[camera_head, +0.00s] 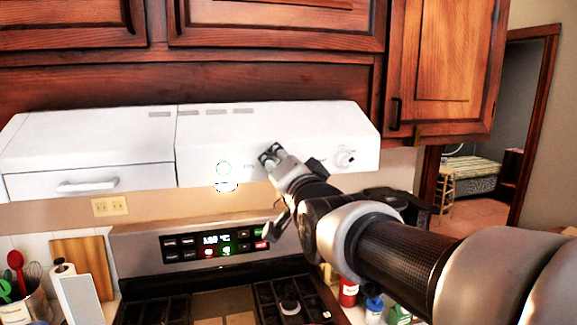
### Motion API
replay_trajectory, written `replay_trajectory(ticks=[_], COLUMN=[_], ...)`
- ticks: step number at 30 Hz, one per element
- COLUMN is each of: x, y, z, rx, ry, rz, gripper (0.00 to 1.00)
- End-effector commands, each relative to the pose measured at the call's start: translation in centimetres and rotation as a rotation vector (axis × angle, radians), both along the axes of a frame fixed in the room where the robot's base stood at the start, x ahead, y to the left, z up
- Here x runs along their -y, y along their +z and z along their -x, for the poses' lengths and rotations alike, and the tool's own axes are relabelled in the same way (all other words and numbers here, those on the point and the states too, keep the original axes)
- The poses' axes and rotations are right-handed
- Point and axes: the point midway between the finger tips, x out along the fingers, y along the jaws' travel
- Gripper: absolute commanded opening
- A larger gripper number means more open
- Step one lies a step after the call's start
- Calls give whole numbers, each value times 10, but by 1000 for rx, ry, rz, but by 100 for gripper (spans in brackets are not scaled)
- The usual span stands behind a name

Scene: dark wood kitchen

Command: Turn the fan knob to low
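The white range hood (240,120) spans the wall under the cabinets. A round pale knob (345,158) with small markings around it sits at the right of its front face. Faint lettering left of my gripper is too small to read. My gripper (272,160) reaches up to the hood's front face, left of this knob. Its tips appear at or very near the face, but contact cannot be told. It covers part of the panel, so anything behind it is hidden. I cannot tell whether it is open or shut.
The stove control panel (215,243) and burners lie below. Wooden cabinets (445,60) hang above. Bottles (373,308) stand low at the right. A doorway opens at far right.

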Motion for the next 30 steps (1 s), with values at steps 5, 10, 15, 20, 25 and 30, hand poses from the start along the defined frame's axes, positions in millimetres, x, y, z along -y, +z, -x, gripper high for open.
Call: replay_trajectory(ticks=[5,10,15,20,25,30], x=[0,1,7,16,25,31], y=[0,0,2,2,1,1], z=[0,2,23,57,89,109], rx=[0,0,3,5,3,1], ry=[0,0,0,0,0,0], rz=[0,0,-1,-1,-1,0], gripper=[42,42,42,42,42,42])
